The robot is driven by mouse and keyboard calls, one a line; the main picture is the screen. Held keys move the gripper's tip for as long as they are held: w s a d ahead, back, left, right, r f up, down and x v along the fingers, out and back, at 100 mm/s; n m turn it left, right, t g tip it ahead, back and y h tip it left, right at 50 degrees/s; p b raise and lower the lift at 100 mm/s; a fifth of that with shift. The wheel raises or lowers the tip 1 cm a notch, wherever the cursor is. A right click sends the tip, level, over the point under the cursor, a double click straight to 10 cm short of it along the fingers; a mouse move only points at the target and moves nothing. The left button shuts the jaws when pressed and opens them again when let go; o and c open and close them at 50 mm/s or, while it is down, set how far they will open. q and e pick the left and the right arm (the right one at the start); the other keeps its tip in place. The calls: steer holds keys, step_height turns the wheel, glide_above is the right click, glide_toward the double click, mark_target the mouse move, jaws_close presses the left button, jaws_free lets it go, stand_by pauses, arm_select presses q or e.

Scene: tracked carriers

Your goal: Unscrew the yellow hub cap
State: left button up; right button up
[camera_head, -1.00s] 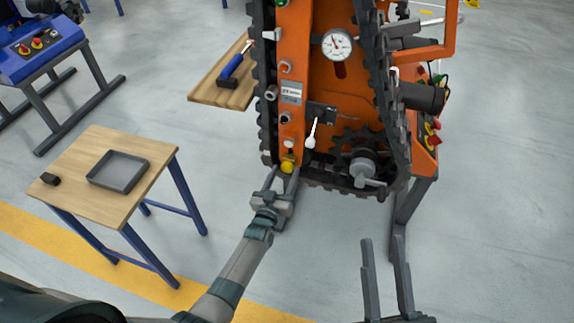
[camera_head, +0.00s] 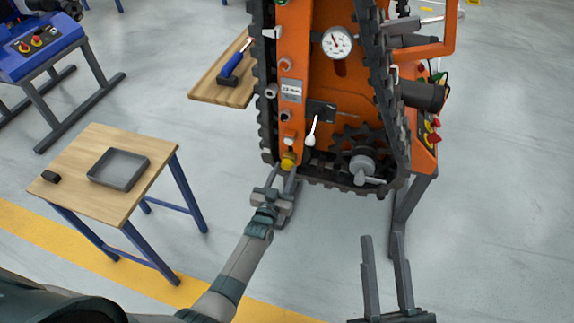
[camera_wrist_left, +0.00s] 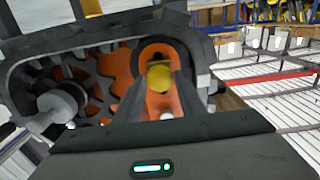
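The yellow hub cap (camera_head: 288,161) sits at the lower left corner of the orange machine (camera_head: 322,95), low on its front. My right gripper (camera_head: 383,262) is open and empty, in the lower right, well away from the cap.
A black track (camera_head: 265,110) and a toothed sprocket (camera_head: 358,150) flank the cap. A white-tipped lever (camera_head: 311,135) is just above right. A wooden table (camera_head: 105,205) with a grey tray (camera_head: 118,185) stands left.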

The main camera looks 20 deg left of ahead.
arm_select(q)
steer(key=n, duration=0.5)
steer(key=n+b, duration=0.1)
steer(key=n, duration=0.1)
steer(key=shift+n, duration=1.4)
steer(key=n+b, duration=0.2)
steer(key=n, duration=0.2)
steer(key=shift+f, duration=0.15)
steer(key=n+b, duration=0.1)
steer(key=n, duration=0.2)
steer(key=shift+n, duration=0.3)
steer(key=shift+n+b, duration=0.35)
steer(key=shift+n, duration=0.35)
steer(key=shift+r+n, duration=0.2)
steer(key=shift+n, duration=0.2)
